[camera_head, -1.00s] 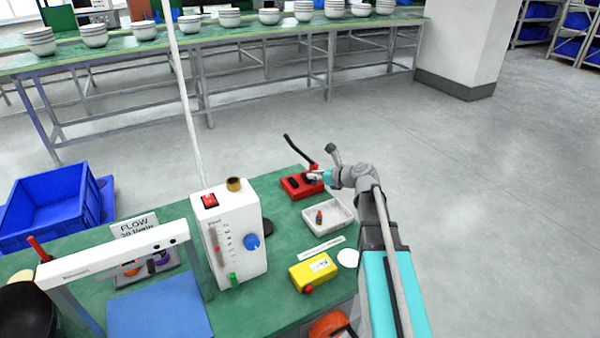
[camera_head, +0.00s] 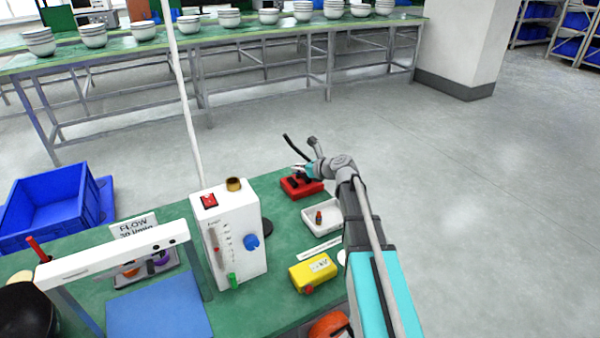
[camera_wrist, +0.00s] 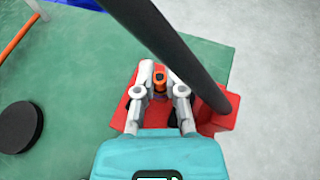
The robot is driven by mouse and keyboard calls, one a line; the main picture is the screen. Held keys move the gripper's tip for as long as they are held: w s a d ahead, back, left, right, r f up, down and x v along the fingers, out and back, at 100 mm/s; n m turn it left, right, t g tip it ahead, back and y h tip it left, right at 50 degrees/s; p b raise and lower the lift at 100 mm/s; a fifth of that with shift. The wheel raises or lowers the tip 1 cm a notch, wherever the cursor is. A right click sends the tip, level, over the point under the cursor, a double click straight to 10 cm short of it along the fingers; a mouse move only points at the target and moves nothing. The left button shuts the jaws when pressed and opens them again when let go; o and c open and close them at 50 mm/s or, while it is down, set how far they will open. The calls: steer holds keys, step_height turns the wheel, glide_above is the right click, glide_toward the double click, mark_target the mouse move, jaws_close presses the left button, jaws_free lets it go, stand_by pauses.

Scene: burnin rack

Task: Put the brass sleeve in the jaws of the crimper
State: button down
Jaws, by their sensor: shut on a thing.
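The crimper has a red base (camera_head: 312,188) and a long black handle, and it stands at the bench's far right corner. Its red base (camera_wrist: 215,122) also shows in the wrist view, with the handle crossing above it on the right. My gripper (camera_head: 299,172) is over the crimper; in the wrist view its fingertips (camera_wrist: 159,78) are shut on a small orange-brass piece, which I take for the brass sleeve (camera_wrist: 159,85). The fingers hide much of the sleeve and the crimper's jaws, so I cannot tell whether the sleeve sits inside them.
A white tray (camera_head: 337,227) with a small orange and dark piece (camera_head: 319,216) stands in front of the crimper. A yellow box (camera_head: 313,272) is nearer. A white flow unit (camera_head: 232,255) stands left. A black disc (camera_wrist: 18,127) lies on the green bench left of the crimper.

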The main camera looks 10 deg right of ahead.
steer(key=shift+s+d+f+b, duration=0.15)
steer(key=shift+f+b, duration=0.3)
steer(key=shift+f, duration=0.3)
steer(key=shift+f, duration=0.1)
steer(key=c, duration=0.7)
jaws_free()
steer(key=shift+s+d+r, duration=0.1)
steer(key=shift+s+r, duration=0.1)
steer(key=shift+r, duration=0.1)
steer(key=shift+p+v, duration=2.35)
steer(key=shift+v, duration=3.4)
